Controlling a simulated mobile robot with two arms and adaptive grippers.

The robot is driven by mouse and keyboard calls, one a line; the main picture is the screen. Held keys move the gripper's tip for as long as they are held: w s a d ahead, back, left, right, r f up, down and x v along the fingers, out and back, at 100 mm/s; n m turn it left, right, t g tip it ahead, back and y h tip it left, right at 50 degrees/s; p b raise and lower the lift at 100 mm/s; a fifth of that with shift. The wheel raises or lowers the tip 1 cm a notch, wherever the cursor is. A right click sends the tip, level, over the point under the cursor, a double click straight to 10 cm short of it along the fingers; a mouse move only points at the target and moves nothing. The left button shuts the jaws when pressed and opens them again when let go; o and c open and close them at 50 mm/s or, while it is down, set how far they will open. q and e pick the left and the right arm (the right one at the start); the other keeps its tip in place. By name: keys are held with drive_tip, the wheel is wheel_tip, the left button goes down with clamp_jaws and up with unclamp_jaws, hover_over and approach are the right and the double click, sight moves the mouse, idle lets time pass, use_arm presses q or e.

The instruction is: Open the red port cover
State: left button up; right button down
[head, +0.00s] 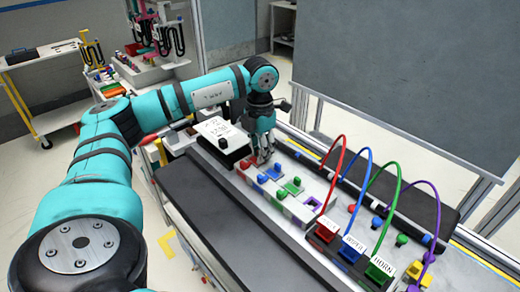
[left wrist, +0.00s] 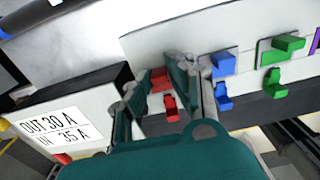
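The red port (head: 246,163) is on the white panel, left of the blue and green ones. In the left wrist view, a red piece (left wrist: 160,79) sits on the panel's upper face and a red block (left wrist: 170,108) on its front edge. They look like parts of the red port cover; whether it is fully closed I cannot tell. My left gripper (head: 262,158) points down at the red port. In the wrist view its fingers (left wrist: 172,75) stand apart, one on each side of the red parts. Contact is unclear. My right gripper is out of view.
A white-topped box labelled OUT/IN (head: 220,140) is close on the left. Red (head: 332,170), blue, green and purple cables arch over the panel's right end.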

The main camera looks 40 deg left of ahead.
use_arm(q)
clamp_jaws()
drive_tip(key=shift+w, duration=0.1)
drive_tip(key=w, duration=0.4)
drive_tip(key=shift+d, duration=0.2)
drive_tip(key=shift+s, duration=0.1)
drive_tip(key=shift+o, duration=1.2)
unclamp_jaws()
